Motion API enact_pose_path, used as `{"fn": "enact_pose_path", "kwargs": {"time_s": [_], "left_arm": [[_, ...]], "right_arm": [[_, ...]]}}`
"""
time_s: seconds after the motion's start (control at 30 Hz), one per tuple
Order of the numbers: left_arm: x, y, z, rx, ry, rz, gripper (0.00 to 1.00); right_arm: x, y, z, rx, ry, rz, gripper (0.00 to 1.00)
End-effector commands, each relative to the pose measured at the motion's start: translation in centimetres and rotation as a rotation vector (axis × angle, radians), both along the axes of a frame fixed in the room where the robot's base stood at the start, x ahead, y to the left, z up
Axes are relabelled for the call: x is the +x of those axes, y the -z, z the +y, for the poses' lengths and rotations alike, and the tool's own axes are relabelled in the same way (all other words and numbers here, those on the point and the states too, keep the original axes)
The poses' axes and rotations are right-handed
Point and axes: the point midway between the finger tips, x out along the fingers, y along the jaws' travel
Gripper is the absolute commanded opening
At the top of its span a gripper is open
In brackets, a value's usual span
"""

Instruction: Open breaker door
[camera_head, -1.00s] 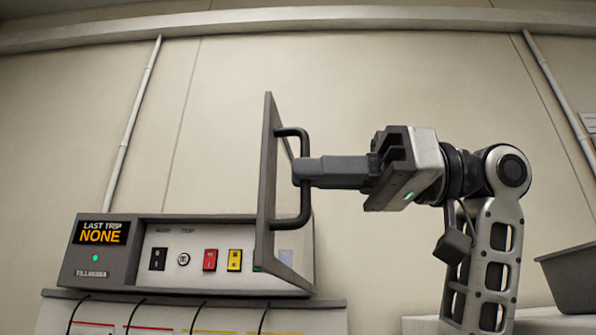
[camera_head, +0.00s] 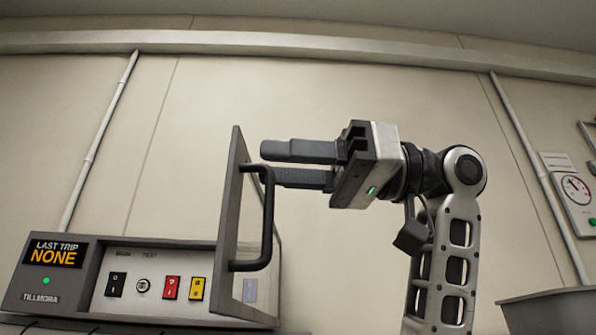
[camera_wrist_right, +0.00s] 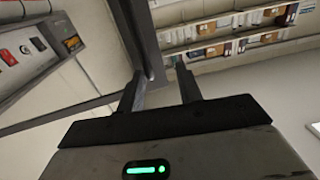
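The breaker box (camera_head: 100,308) stands at the lower left, with its switch panel exposed. Its door (camera_head: 231,215) is swung up and stands steeply tilted at the right end of the panel. A dark bar handle (camera_head: 268,215) is on the door's right face. My right gripper (camera_head: 275,163) is open at the handle's upper end, its two fingers apart and pointing left. One finger overlaps the handle top in the head view; contact cannot be told. In the right wrist view the open fingers (camera_wrist_right: 161,85) have nothing clearly between them. My left gripper is not in view.
A grey bin (camera_head: 550,312) stands at the lower right. A gauge (camera_head: 576,190) is mounted on the right wall. Shelves with boxes (camera_wrist_right: 225,35) show in the right wrist view. The wall space above the door is clear.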

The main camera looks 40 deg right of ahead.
Motion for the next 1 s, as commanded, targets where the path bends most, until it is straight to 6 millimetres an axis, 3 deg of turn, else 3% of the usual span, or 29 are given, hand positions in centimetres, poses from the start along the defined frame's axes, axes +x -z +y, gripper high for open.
{"fn": "enact_pose_path", "kwargs": {"time_s": [0.03, 0.2, 0.53, 0.7, 1.0], "left_arm": [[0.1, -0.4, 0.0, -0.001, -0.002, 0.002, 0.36], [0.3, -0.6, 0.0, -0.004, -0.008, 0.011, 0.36], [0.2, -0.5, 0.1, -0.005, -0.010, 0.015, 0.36], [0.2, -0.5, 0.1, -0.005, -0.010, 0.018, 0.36], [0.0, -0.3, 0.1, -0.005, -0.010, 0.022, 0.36]], "right_arm": [[-1.1, -1.5, 0.5, 0.002, -0.009, -0.013, 0.32], [-3.7, -4.9, 2.0, 0.004, -0.013, -0.016, 0.32], [-9.2, -7.4, 5.4, 0.002, -0.009, -0.011, 0.32], [-10.6, -8.1, 6.3, 0.003, -0.007, -0.007, 0.32], [-10.9, -8.3, 6.5, 0.003, -0.007, -0.004, 0.32]]}}
